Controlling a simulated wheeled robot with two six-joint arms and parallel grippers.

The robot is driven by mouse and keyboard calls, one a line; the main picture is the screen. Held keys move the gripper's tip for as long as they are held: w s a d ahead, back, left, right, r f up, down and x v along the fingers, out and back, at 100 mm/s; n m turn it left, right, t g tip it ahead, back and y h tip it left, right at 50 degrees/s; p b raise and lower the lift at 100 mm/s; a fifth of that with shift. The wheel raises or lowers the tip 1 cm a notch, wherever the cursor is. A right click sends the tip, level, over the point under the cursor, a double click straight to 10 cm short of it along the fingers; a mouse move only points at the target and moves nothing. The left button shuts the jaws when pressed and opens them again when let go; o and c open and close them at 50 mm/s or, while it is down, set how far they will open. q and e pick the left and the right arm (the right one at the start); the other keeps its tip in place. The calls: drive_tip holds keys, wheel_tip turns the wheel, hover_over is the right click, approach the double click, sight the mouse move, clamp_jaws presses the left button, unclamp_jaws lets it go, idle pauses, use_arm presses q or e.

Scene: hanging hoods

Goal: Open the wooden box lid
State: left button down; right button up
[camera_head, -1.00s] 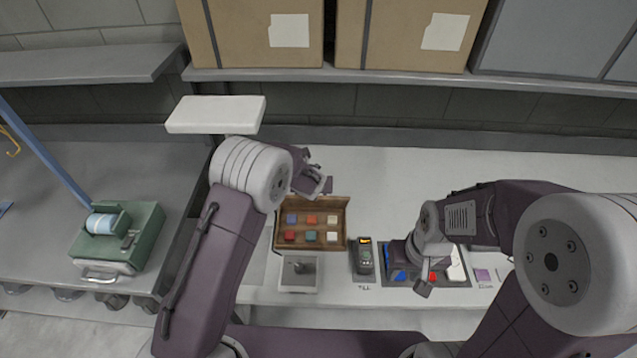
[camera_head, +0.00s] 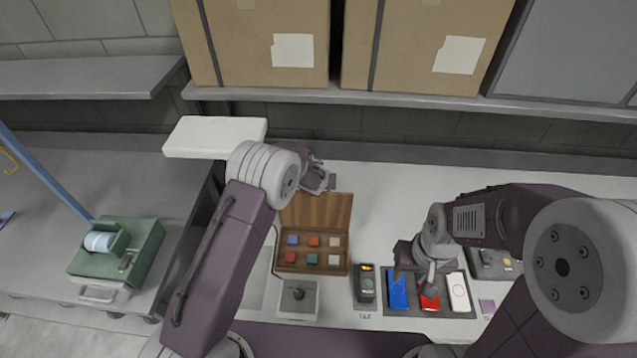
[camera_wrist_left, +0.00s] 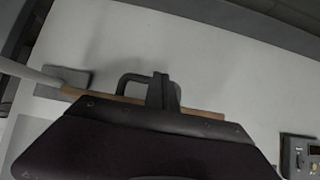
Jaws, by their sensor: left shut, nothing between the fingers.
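The wooden box (camera_head: 312,266) sits open on the pale counter, with small coloured blocks in its compartments. Its lid (camera_head: 316,211) stands raised at the back edge, inner face showing. My left gripper (camera_head: 322,180) is shut and empty, just behind the top edge of the lid. Whether it touches the lid is unclear. In the left wrist view my left gripper (camera_wrist_left: 162,92) shows dark at the centre, and a thin tan strip, probably the lid's edge (camera_wrist_left: 205,112), shows beside it. My right gripper (camera_head: 430,285) hangs over a red card; its fingers are too small to judge.
A grey device with a knob (camera_head: 298,299) stands in front of the box. A card reader (camera_head: 365,288) and a dark tray (camera_head: 420,311) with blue, red and white items lie to the right. A white slab (camera_head: 214,137) is behind my left arm. The counter behind the box is clear.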

drive_tip(key=shift+w, duration=0.1)
idle(0.5)
wheel_tip(320, 180, up, 9)
drive_tip(key=a+p, duration=0.1)
drive_tip(key=p, duration=0.7)
drive_tip(key=shift+a+f, duration=0.2)
drive_tip(key=shift+a, duration=0.05)
drive_tip(key=shift+w, duration=0.1)
